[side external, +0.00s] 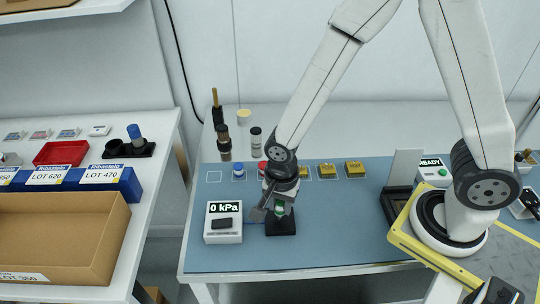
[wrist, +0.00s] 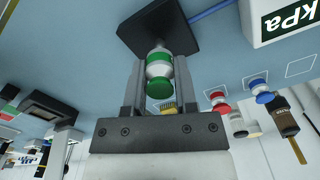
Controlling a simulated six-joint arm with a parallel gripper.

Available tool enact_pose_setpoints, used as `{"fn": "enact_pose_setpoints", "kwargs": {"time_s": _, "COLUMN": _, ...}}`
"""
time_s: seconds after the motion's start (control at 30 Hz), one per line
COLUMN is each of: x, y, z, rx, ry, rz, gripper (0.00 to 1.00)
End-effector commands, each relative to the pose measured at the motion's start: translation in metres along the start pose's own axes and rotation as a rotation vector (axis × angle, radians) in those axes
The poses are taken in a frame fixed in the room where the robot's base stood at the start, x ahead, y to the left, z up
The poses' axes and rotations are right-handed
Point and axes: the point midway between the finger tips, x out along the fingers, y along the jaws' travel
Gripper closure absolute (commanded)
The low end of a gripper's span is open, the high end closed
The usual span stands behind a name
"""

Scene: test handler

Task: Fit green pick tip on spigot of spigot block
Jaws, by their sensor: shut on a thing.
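My gripper (side external: 272,211) is shut on the green pick tip (side external: 280,210), low over the dark spigot block (side external: 281,228). In the wrist view my gripper's two fingers (wrist: 159,66) stand on either side of the green pick tip (wrist: 160,89), which has green ends and a pale middle. The spigot block (wrist: 178,25) is a dark square base just beyond the tip, in line with it.
The pressure display (side external: 223,222) reads 0 kPa, close left of the block. Blue (side external: 238,170) and red (wrist: 219,102) tips stand behind, near yellow blocks (side external: 354,167). The blue mat's front (side external: 330,247) is clear.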

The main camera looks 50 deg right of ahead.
Motion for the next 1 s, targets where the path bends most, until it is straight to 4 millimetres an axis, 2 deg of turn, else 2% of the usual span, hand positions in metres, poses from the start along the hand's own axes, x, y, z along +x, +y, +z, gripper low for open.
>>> {"fn": "enact_pose_setpoints", "kwargs": {"time_s": 1.0, "x": 0.014, "y": 0.0, "z": 0.0, "rx": 0.0, "ry": 0.0, "rz": 0.001, "gripper": 1.0}}
